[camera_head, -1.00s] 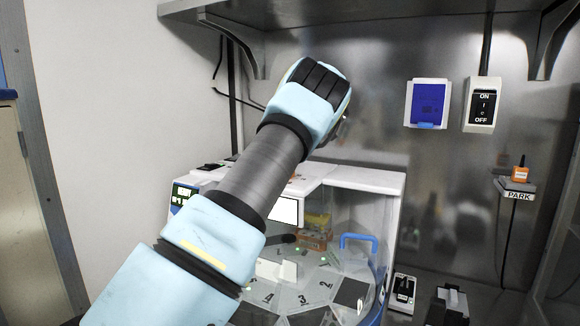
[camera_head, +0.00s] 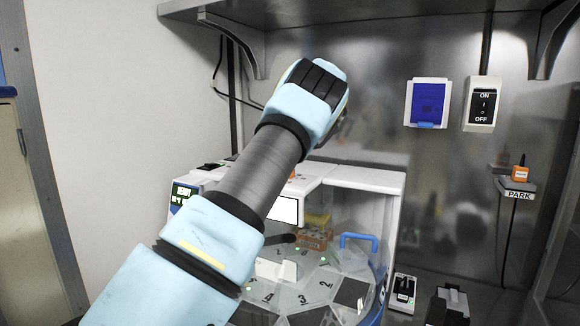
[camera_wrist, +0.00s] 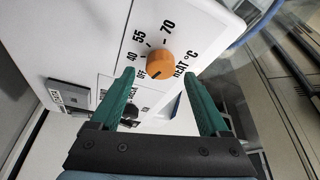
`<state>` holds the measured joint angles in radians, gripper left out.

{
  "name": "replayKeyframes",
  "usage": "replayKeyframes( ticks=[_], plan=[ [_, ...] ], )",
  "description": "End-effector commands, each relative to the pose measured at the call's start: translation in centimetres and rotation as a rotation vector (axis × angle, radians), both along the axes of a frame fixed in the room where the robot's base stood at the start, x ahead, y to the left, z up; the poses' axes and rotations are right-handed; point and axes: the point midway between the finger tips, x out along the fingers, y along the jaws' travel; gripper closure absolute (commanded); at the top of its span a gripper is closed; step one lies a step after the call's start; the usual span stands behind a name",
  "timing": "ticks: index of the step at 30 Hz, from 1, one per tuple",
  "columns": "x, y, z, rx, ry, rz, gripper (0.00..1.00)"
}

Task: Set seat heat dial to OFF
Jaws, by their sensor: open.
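The orange heat dial (camera_wrist: 159,63) is on a white panel in the wrist view, with marks OFF, 40, 55 and 70 and the words HEAT °C around it. A small dark mark shows on the dial's lower edge, on the side near OFF; I cannot tell its exact setting. My gripper (camera_wrist: 158,74) is open, with one green finger on each side of the dial in this view. No contact with the dial is visible.
A second, dark control (camera_wrist: 129,112) sits on the panel below the dial. In the head view, a clear-lidded machine with a blue handle (camera_head: 358,238) stands below my arm. An ON/OFF switch (camera_head: 482,104) and a blue-covered box (camera_head: 427,103) are on the back wall.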

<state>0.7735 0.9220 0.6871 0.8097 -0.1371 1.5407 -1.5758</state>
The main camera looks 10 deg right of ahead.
Motion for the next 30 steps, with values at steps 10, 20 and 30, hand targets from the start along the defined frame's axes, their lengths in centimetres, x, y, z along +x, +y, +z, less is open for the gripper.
replayKeyframes(
  ticks=[10, 20, 30],
  plan=[
    [-0.5, -1.7, 4.4, 0.0, -0.001, -0.002, 0.21],
    [-0.7, -2.1, 5.2, 0.0, -0.001, 0.0, 0.21],
    [0.2, 1.1, 4.8, -0.034, 0.03, -0.031, 0.21]
  ],
)
